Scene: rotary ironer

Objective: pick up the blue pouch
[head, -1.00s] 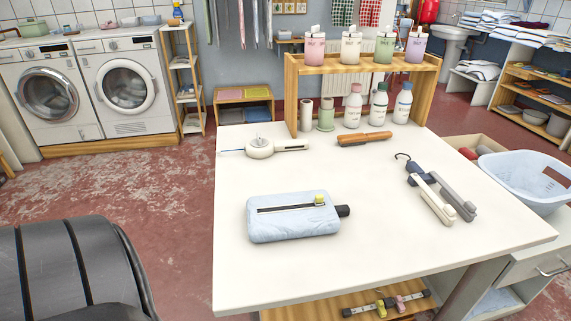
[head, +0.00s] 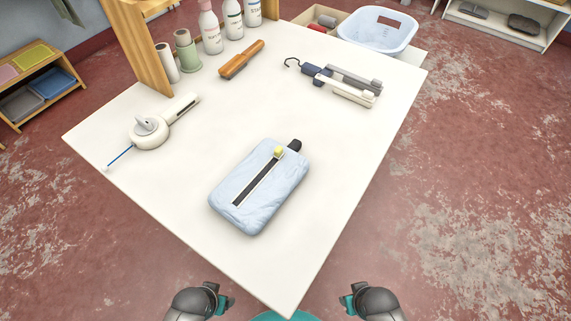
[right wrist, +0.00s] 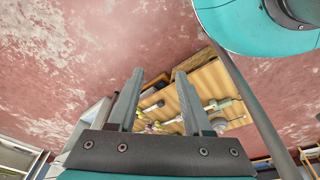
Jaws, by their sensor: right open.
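The blue pouch (head: 262,187) is pale blue and lies flat on the white table (head: 340,150) near its front corner in the head view. It has a dark zip with a yellow pull and a black tab at its far end. My left gripper (head: 226,301) is at the bottom of the head view, short of the table edge, and its jaws are too small to judge. My right gripper (head: 346,302) is also at the bottom, right of the table corner, apart from the pouch. In the right wrist view its two fingers (right wrist: 157,100) are spread with nothing between them.
A white tape-like tool (head: 150,130), an orange-brown brush (head: 241,60) and a grey-and-white clamp hanger (head: 340,84) lie farther back on the table. A wooden shelf (head: 150,50) with bottles stands at the back. The table around the pouch is clear.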

